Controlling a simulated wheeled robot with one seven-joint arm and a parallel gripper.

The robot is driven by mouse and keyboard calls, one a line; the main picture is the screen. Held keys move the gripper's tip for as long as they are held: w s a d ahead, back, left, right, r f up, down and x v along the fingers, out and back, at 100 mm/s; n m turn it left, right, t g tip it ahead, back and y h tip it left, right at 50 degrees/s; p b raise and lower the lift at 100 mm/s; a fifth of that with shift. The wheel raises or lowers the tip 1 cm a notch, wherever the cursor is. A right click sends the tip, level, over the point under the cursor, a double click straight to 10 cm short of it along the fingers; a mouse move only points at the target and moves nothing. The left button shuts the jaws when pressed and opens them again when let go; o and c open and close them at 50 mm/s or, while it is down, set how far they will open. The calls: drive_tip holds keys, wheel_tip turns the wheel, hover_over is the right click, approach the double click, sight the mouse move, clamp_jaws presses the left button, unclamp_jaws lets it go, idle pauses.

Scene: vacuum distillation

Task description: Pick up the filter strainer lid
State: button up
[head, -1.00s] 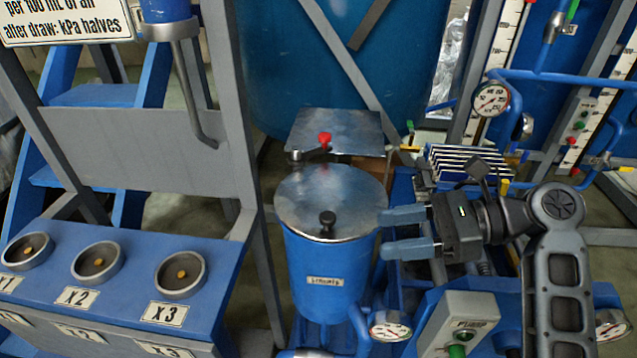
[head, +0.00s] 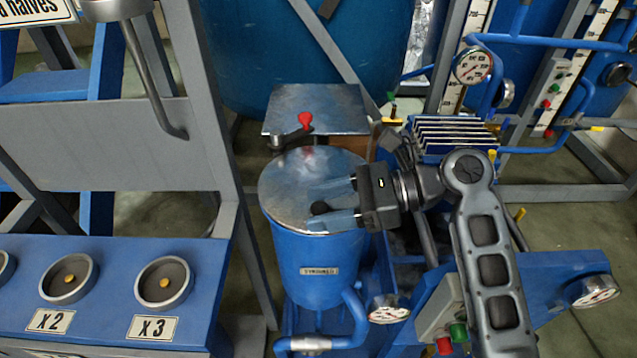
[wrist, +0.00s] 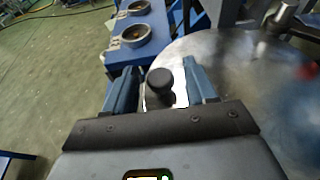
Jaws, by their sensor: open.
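The filter strainer lid (head: 302,172) is a round grey metal disc with a black knob (head: 320,208) near its front edge. It lies on the blue cylindrical strainer (head: 318,265). My gripper (head: 326,206) is open over the front right part of the lid, its two blue fingers pointing left. In the wrist view the black knob (wrist: 160,80) stands between the two open fingers (wrist: 158,88), with a visible gap on each side. The lid's metal surface (wrist: 225,75) also shows there. In the head view the fingers partly cover the lid and lie close around the knob.
A square metal plate (head: 330,108) with a red-knobbed handle (head: 305,120) lies just behind the lid. A panel with round sockets marked X2 and X3 (head: 165,283) stands at the left. Pipes and a gauge (head: 388,308) are at the strainer's lower right.

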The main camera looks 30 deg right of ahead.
drive_tip(key=shift+w+a+f, duration=0.15)
drive_tip(key=shift+w+a, duration=0.15)
drive_tip(key=shift+a, duration=0.15)
clamp_jaws()
idle(0.4)
